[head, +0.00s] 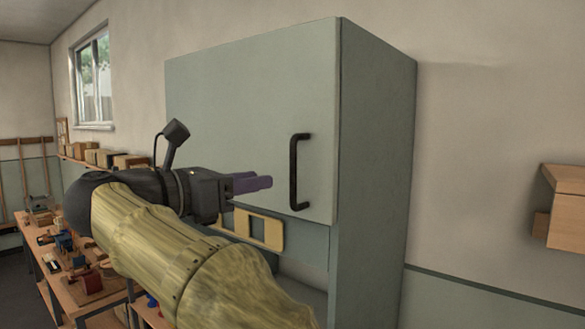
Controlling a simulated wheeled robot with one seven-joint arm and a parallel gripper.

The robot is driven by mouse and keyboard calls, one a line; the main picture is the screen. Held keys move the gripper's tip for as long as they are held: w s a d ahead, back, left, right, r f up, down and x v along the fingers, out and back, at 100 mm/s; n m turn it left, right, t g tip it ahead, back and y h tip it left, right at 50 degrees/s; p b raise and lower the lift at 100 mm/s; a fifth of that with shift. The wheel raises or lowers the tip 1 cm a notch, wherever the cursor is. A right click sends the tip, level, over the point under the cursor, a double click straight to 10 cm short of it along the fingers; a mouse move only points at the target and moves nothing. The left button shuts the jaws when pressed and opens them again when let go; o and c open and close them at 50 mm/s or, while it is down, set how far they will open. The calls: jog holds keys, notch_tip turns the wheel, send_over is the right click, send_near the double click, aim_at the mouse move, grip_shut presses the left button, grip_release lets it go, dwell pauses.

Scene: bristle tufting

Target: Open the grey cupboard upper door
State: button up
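The grey cupboard (380,180) stands against the wall in the middle of the head view. Its upper door (255,90) is a flat grey-green panel that looks closed. A black vertical bar handle (294,172) sits near the door's right edge. My gripper (268,183) is in front of the door, just left of the handle, with its purple fingers pointing right towards it. The fingers look apart from the handle, with a small gap in the picture. One finger largely covers the other, so the opening between them cannot be made out. My arm hides the door's lower left part.
Below the door is an open space with a yellowish frame-like piece (272,232). A workbench (90,297) with tools and small wooden items stands at left. A wooden wall shelf (566,205) is at right. The wall between cupboard and shelf is bare.

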aim_at(291, 174)
jog(key=p+x, duration=0.3)
jog(key=x, duration=0.6)
jog(key=shift+w+d, duration=0.2)
jog(key=shift+s, duration=0.1)
jog(key=shift+a, duration=0.1)
jog(key=shift+c, duration=0.4)
jog(key=c, duration=0.4)
grip_shut()
